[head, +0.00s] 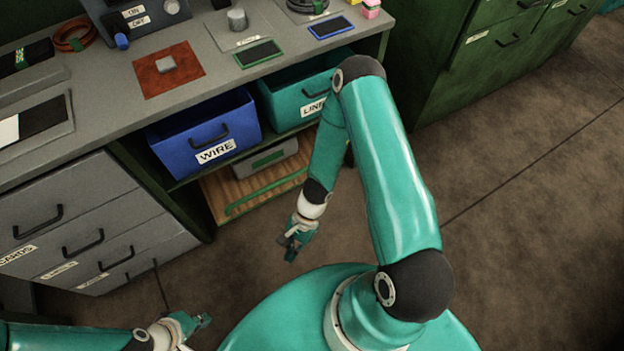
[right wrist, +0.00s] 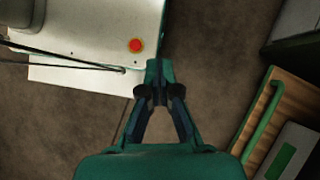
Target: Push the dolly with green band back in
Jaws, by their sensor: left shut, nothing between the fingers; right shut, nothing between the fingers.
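The dolly (head: 240,190) is a low wooden board with a green band (head: 265,193) along its front. It sits at floor level under the bench, with its front part showing below the shelf; its back is hidden. A grey box with a green label (head: 266,160) stands on it. The dolly (right wrist: 296,95) also shows at the right of the right wrist view. My right gripper (head: 291,250) is shut and empty, in front of the dolly and apart from it. It also shows in the right wrist view (right wrist: 157,78). My left gripper (head: 203,321) is shut and empty at the lower left.
A blue WIRE bin (head: 245,112) and a teal bin (head: 292,112) stand on the shelf above the dolly. Grey drawers (head: 75,215) are to the left and a green cabinet (head: 490,65) to the right. The floor (head: 530,200) at the right is clear.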

